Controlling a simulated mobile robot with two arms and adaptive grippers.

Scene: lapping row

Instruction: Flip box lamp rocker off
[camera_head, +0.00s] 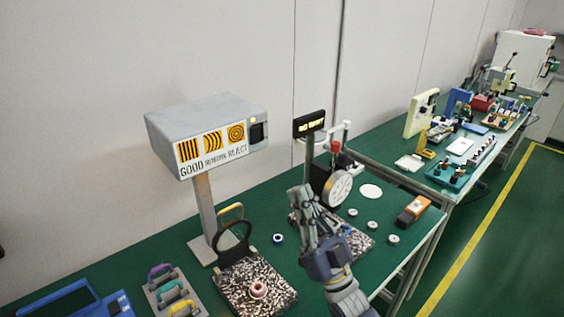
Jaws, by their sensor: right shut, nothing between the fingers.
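The box lamp (205,118) is a grey box on a post at the left of the green bench. Its front carries a sign (213,148) with three yellow striped patterns and the words GOOD, REWORK and REJECT. A black rocker (257,133) sits at the right end of the front, below a small lit yellow lamp (253,119). Which way the rocker is tipped is too small to tell. My right gripper (301,192) is shut and empty, below and to the right of the rocker and apart from it, in front of the dial gauge. My left gripper is not in view.
A dial gauge (340,187) on a stand and a small lit display (309,123) stand near my right gripper. Small discs (372,225) lie to the right.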

